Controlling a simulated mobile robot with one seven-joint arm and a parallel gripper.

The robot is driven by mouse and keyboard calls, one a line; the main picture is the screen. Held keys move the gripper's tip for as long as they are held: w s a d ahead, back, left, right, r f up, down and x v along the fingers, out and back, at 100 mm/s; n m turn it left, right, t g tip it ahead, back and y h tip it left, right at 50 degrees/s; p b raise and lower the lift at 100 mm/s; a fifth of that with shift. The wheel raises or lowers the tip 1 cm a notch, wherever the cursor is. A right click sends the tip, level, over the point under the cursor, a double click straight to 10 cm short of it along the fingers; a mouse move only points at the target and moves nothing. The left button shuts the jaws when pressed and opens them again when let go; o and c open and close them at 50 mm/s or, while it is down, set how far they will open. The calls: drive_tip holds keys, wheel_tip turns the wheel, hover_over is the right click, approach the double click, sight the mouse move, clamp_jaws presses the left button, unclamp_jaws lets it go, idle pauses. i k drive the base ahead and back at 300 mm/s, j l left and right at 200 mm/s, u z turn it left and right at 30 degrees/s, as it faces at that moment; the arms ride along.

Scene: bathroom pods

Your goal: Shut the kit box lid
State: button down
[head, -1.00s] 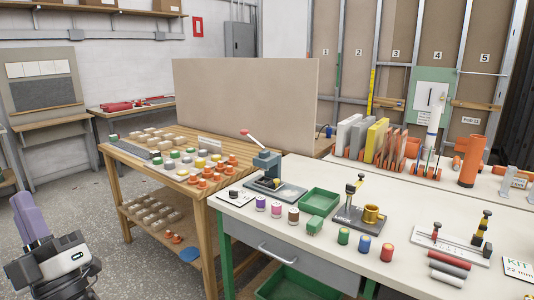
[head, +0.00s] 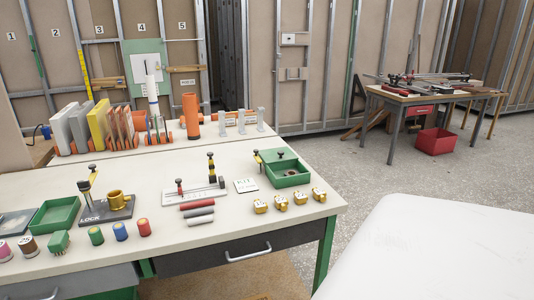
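A small green box (head: 287,178) stands at the right end of the white workbench in the head view, beside a card marked KIT (head: 246,185). I take it for the kit box. Its inside shows from above, with a small dark round thing in it. A green upright piece with a black knob (head: 257,157) is at its back left corner. A dark green panel at its back edge may be the raised lid, but it is too small to tell. My gripper is not in view.
Several brass fittings (head: 281,203) stand in front of the box near the bench's front edge. A clamp fixture (head: 106,206), a slide fixture (head: 195,192) and coloured cylinders (head: 121,231) are to the left. A large pale surface (head: 430,250) fills the lower right. Floor is open behind it.

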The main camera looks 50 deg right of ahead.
sight(282, 155)
drive_tip(key=z, duration=1.65)
drive_tip(key=i+z, duration=0.3)
drive_tip(key=i+l+z, duration=0.1)
drive_tip(key=z, duration=0.15)
drive_tip(key=i+l+z, duration=0.1)
drive_tip(key=i+z, duration=0.45)
drive_tip(key=z, duration=0.2)
drive_tip(key=i+z, duration=0.35)
drive_tip(key=i+u, duration=0.4)
drive_tip(key=i+l+u, duration=0.25)
drive_tip(key=u, duration=0.2)
drive_tip(key=i+j+u, duration=0.2)
drive_tip(key=u, duration=0.2)
drive_tip(key=i+j+u, duration=0.1)
drive_tip(key=i+u, duration=0.3)
drive_tip(key=k+j, duration=0.05)
drive_tip(key=k, duration=0.05)
